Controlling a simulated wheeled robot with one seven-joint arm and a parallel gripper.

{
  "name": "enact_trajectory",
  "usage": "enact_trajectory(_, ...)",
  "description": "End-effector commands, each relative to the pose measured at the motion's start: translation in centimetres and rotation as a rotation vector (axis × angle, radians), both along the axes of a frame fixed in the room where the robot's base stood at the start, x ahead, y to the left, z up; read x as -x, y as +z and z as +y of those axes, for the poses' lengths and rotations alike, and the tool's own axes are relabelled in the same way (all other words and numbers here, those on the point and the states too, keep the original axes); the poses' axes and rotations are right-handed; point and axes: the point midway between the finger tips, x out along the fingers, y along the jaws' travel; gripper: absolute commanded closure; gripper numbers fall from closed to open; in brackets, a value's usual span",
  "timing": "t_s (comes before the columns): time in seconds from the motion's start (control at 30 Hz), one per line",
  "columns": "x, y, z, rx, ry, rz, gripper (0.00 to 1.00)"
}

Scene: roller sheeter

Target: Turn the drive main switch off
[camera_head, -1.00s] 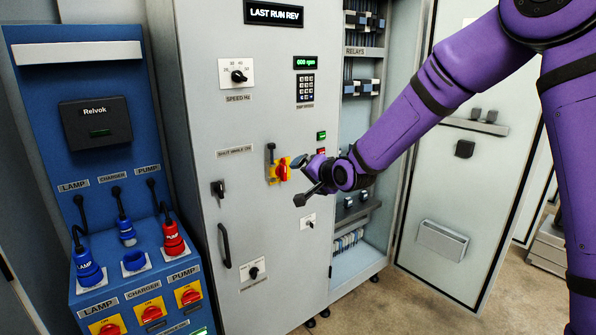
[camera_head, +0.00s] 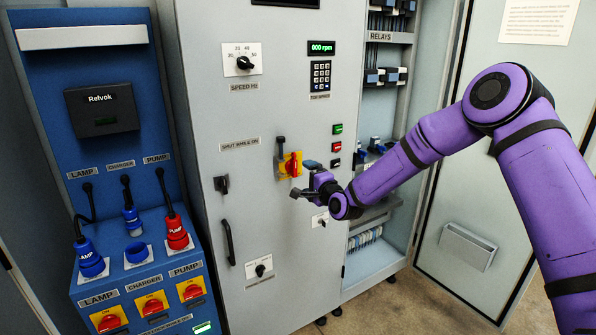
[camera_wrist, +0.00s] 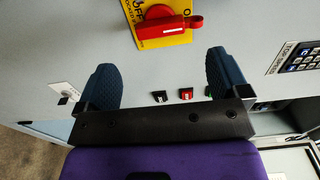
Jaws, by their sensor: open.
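The drive main switch (camera_head: 293,166) is a red handle on a yellow plate on the grey cabinet door. In the head view the handle stands about upright. In the wrist view the red handle (camera_wrist: 165,28) lies sideways, its free end to the right, with the letters OFF on the yellow plate (camera_wrist: 137,12) at its left. My gripper (camera_head: 303,178) is open and empty, just in front and to the lower right of the switch. In the wrist view its two fingers (camera_wrist: 161,70) are apart, below the handle, with no visible contact.
Green and red buttons (camera_head: 337,146) sit right of the switch, with a keypad (camera_head: 320,75) above. A small dark lever (camera_head: 281,145) is just above the switch's plate. A door handle (camera_head: 228,241) is lower left. A blue panel (camera_head: 117,150) with plugs stands at left.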

Motion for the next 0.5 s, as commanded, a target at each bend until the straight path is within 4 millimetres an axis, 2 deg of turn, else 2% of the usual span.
enact_trajectory(0.3, -4.5, 0.0, 3.1, 0.000, 0.000, 0.000, 0.06)
enact_trajectory(0.5, -5.9, 0.0, 3.9, 0.002, 0.000, -0.001, 0.06)
